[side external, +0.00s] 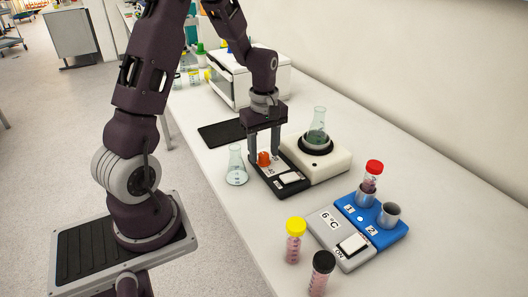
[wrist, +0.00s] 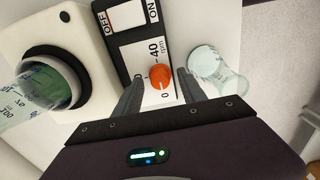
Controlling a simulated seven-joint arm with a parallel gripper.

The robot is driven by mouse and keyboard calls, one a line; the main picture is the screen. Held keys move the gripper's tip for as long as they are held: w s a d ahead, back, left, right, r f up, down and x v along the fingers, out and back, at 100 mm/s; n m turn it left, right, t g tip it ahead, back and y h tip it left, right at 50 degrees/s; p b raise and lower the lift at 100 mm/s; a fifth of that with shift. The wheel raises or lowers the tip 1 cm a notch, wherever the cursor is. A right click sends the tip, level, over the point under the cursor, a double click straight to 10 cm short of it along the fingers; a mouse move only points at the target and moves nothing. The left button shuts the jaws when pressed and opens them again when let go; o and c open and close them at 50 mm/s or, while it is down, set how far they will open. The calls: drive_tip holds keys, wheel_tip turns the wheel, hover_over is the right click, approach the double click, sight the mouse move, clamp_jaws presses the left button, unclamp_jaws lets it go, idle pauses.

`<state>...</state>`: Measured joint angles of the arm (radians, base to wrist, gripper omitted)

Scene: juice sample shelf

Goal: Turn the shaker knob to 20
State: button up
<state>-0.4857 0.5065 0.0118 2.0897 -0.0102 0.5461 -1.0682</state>
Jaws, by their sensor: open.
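The orange shaker knob (side external: 264,158) sits on the black control panel (side external: 262,179) in front of the white shaker (side external: 327,167). In the wrist view the orange knob (wrist: 160,76) lies on a white dial plate with the marks 0 and 40 rpm. My gripper (side external: 264,154) points down over the panel with its fingers on either side of the knob. In the wrist view my gripper (wrist: 159,92) is open, with gaps between the fingers and the knob. The knob's exact setting is hard to read.
A flask (side external: 317,127) stands on the shaker's round holder. Another flask (side external: 236,166) stands on the table close to the panel's left. A white rocker switch (side external: 291,178) is on the panel. A blue and grey 6 °C block (side external: 358,230) and capped tubes (side external: 295,240) are at the front right.

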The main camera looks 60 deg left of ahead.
drive_tip(key=shift+f, duration=0.4)
drive_tip(key=shift+c, duration=0.5)
clamp_jaws()
